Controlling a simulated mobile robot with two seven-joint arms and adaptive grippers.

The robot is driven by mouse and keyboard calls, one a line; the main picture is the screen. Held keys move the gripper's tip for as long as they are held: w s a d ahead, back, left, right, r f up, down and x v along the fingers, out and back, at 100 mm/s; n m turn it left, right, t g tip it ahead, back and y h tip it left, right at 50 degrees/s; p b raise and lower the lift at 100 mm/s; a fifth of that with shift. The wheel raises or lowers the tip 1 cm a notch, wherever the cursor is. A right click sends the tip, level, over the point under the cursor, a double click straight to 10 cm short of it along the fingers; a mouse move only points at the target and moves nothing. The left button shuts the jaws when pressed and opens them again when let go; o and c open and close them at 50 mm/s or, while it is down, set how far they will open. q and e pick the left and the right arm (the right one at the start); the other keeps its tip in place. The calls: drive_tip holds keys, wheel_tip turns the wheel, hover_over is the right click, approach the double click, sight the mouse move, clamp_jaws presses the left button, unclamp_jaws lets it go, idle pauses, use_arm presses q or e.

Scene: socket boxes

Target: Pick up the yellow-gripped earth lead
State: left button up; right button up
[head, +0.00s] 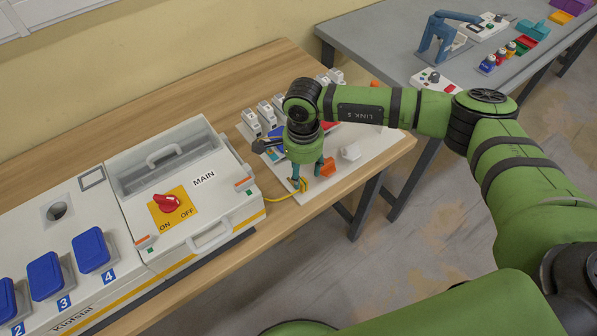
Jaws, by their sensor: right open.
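The yellow-gripped earth lead (301,186) is at the front part of a white board (289,212) on the wooden table. Its thin yellow cable runs left toward the white box. My right gripper (308,180) points down over the board, its fingers spread. The left finger is right at the yellow grip and partly covers it; I cannot tell whether they touch. The other finger is to the right, beside an orange piece (327,168). My left gripper is not in view.
A white MAIN switch box (215,205) with a red knob and blue-capped sockets (92,249) stands left. White modules (251,124) line the board's back. A grey table (365,40) with other devices stands behind.

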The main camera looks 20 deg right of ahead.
sight(303, 180)
drive_tip(key=shift+s+f+p, duration=0.25)
drive_tip(key=shift+s+p, duration=0.05)
drive_tip(key=shift+p, duration=0.05)
drive_tip(key=f, duration=0.2)
drive_tip(key=w+f+p, duration=0.1)
drive_tip(key=f, duration=0.1)
drive_tip(key=shift+d+f+p, duration=0.1)
drive_tip(key=shift+f+p, duration=0.05)
drive_tip(key=shift+p, duration=0.15)
drive_tip(key=shift+f, duration=0.4)
drive_tip(key=shift+s, duration=0.15)
clamp_jaws()
